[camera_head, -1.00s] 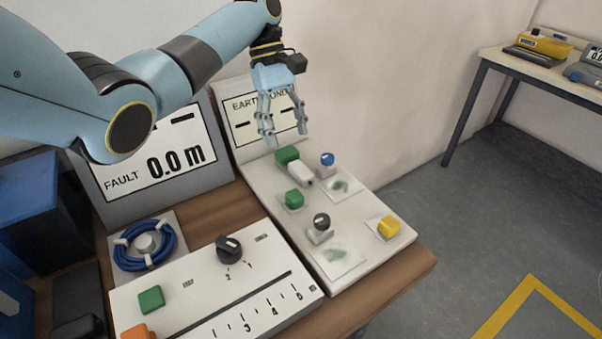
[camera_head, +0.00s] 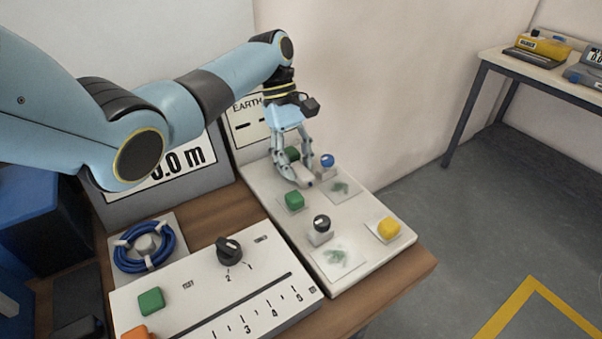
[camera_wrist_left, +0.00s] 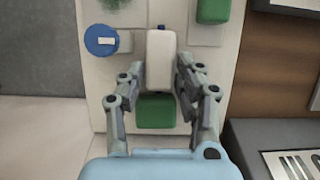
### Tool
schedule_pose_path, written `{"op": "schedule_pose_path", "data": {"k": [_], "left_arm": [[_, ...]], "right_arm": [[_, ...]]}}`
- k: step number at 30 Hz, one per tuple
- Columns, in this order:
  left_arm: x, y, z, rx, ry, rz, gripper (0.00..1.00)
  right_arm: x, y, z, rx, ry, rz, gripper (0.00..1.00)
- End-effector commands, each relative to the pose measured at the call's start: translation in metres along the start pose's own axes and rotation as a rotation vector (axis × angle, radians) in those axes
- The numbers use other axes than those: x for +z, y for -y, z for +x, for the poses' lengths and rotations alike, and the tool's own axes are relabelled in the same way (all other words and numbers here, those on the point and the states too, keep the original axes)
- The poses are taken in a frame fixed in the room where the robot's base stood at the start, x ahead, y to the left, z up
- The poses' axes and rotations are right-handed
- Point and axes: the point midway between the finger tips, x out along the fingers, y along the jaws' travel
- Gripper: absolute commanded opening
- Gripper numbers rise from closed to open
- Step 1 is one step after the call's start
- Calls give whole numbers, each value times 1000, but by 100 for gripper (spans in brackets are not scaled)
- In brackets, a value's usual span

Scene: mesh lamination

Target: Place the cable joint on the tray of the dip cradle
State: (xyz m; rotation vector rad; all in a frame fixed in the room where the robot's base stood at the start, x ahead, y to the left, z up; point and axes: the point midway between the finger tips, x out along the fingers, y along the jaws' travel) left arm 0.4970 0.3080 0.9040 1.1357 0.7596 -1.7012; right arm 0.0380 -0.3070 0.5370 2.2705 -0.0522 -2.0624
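I see nothing that is clearly a cable joint, dip cradle or tray. My left gripper (camera_head: 299,183) is low over the white panel with its fingers pointing down. In the left wrist view, the left gripper (camera_wrist_left: 160,75) has one finger on each side of a white block (camera_wrist_left: 161,62). The fingers are very close to the block's sides; I cannot tell whether they press on it. A green block (camera_wrist_left: 157,110) sits at the block's near end. In the head view the fingers mostly cover the white block. My right gripper is not in view.
The white panel (camera_head: 285,221) also carries a blue knob (camera_head: 327,160), a green button (camera_head: 293,200), a black knob (camera_head: 321,223) and a yellow button (camera_head: 389,228). A blue cable coil (camera_head: 145,246) and a slider panel (camera_head: 192,301) lie left. Upright signs stand behind.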

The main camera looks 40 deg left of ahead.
Motion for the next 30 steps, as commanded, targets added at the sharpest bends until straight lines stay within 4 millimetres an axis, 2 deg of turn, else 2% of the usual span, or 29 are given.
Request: {"op": "schedule_pose_path", "data": {"k": [1,7,17,23,26,30], "left_arm": [[0,0,0,1,0,0,26],[0,0,0,1,-1,0,0],[1,0,-3,1,-1,1,0],[8,0,-22,3,-3,1,0],[15,-1,-40,4,-4,1,0],[41,-19,-45,4,2,5,0]], "right_arm": [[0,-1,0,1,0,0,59],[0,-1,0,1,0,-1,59],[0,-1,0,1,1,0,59],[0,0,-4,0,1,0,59],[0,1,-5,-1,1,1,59],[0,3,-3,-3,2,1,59]]}}
